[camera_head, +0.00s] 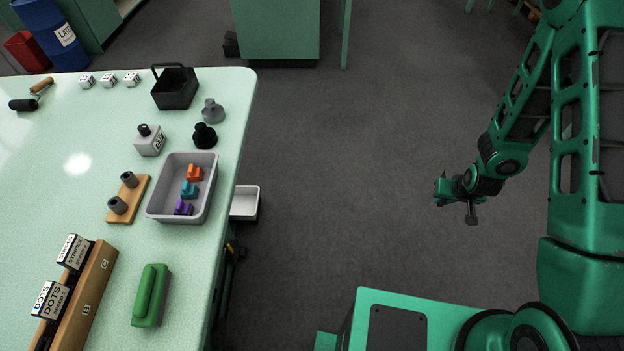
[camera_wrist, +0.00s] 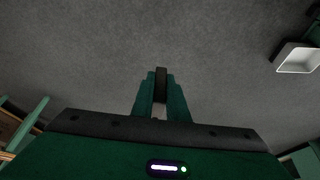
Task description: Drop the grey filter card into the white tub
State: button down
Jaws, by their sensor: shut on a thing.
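My gripper (camera_head: 468,208) is at the end of my arm, out over the open floor to the right of the table. It is shut on a small dark grey piece, which I take to be the grey filter card (camera_wrist: 161,84). The card shows edge-on between the two green fingers in the wrist view, so its face is hidden. The white tub (camera_head: 245,203) is beside the table's right edge, below the tabletop and well to the left of my gripper. It also shows at the upper right of the wrist view (camera_wrist: 298,59), apart from the card.
The pale green table (camera_head: 100,185) carries a grey tray (camera_head: 208,205) with orange, teal and purple pieces, a black basket (camera_head: 175,92), and a green block (camera_head: 151,295) near its right edge. Bare floor (camera_head: 340,180) lies between the tub and my gripper.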

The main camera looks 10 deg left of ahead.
aim_at(247, 202)
jog(key=u, duration=0.05)
jog(key=i, duration=2)
jog(key=u, duration=1)
jog(key=i, duration=1.05)
jog(key=u, duration=0.6)
